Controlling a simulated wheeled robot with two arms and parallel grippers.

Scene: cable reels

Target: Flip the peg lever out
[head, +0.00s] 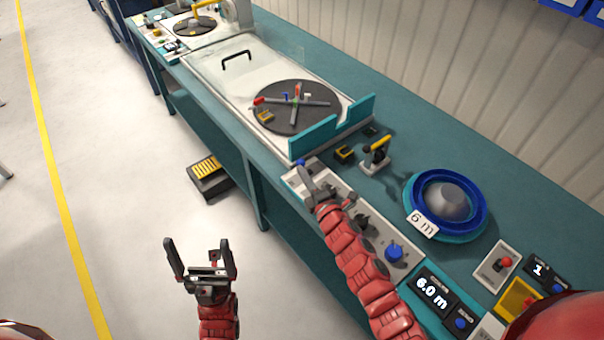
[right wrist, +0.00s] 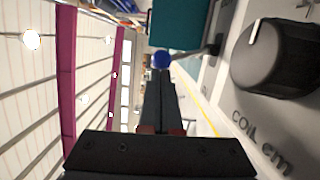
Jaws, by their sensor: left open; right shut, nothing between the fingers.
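A dark round turntable (head: 287,118) lies on the bench with a grey cross, a green centre and small red, blue and white pegs on it. A red piece (head: 258,101) sits at its left edge; I cannot tell whether this is the peg lever. My right gripper (head: 309,175) is shut and empty over the control panel, close to a blue knob (head: 299,164). In the right wrist view the blue knob (right wrist: 161,60) shows just beyond the fingertips; contact cannot be told. My left gripper (head: 198,258) is open and empty, above the floor left of the bench.
A teal guard (head: 318,139) borders the turntable's near side. A black knob (right wrist: 275,58) is right of my fingers in the wrist view. A yellow-handled lever (head: 379,146), a blue reel (head: 430,189) and a red-knobbed box (head: 501,264) stand on the bench.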

